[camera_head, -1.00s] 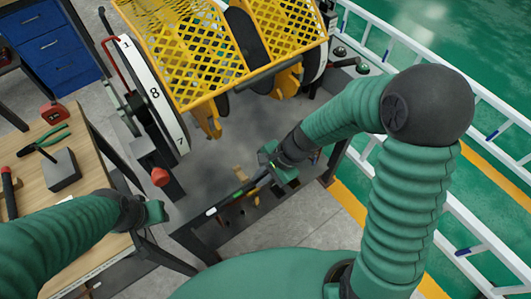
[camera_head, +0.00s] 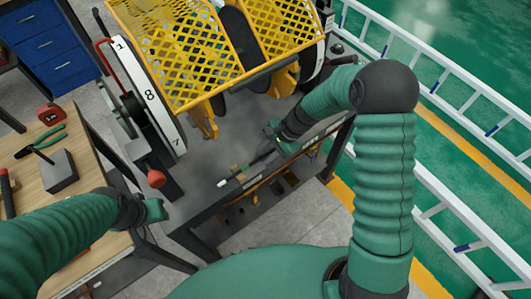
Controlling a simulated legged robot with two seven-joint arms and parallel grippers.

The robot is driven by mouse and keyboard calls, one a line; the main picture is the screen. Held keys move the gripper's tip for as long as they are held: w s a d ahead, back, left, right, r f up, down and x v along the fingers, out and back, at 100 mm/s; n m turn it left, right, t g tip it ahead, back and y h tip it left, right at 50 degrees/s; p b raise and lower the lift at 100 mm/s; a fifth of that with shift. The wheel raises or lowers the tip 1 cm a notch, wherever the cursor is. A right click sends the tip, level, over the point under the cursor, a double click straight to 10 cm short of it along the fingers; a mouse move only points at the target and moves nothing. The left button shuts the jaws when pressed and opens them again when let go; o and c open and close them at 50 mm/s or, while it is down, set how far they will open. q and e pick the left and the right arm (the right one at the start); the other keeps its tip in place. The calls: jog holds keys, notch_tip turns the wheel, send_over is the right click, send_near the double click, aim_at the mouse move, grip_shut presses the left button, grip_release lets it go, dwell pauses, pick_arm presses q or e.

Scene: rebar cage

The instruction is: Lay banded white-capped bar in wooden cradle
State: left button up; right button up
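The dark bar (camera_head: 256,161) with a white cap (camera_head: 222,183) points down and left from my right gripper (camera_head: 273,134). The gripper seems shut around the bar near its upper right end; the fingers are small and partly hidden. The bar lies over the near part of the grey bench top. A small tan wooden piece (camera_head: 235,170), likely part of the cradle, shows right beside the bar near its capped end. Whether the bar touches it I cannot tell. My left gripper (camera_head: 157,210) is away at the left, beside the wooden table; its fingers are unclear.
A yellow mesh frame (camera_head: 180,60) with a numbered white wheel rim (camera_head: 152,98) stands over the back of the grey bench (camera_head: 200,205). A red knob (camera_head: 156,178) stands at its left. The wooden table (camera_head: 35,185) holds pliers (camera_head: 42,145) and a grey block (camera_head: 59,172).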

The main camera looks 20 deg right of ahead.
jog(key=shift+a, duration=0.2)
jog(key=shift+r, duration=0.15)
